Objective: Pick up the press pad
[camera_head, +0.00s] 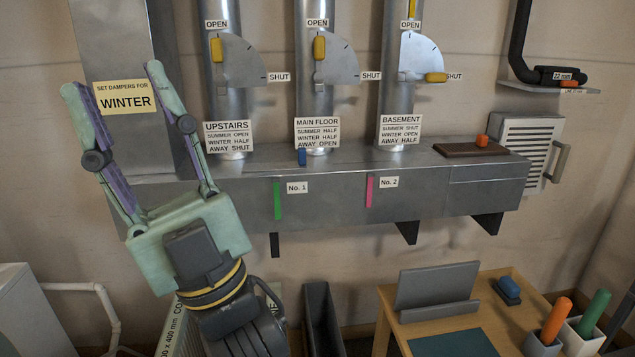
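The likely press pad is a small blue block on a dark base (508,289), lying on the right part of the wooden table (388,314). No label confirms this. My gripper (114,80) is at the left, fingers pointing up and spread wide apart, with nothing between them. It is in front of the metal duct and the yellow WINTER sign, far left of and above the blue block. The block is fully visible and nothing touches it.
A grey stand (437,287) and a dark green mat (453,343) share the table. Cups hold an orange-handled (556,318) and a green-handled tool (594,312) at right. Above runs a metal duct box (330,190) with damper pipes. A dark bin (322,318) stands left of the table.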

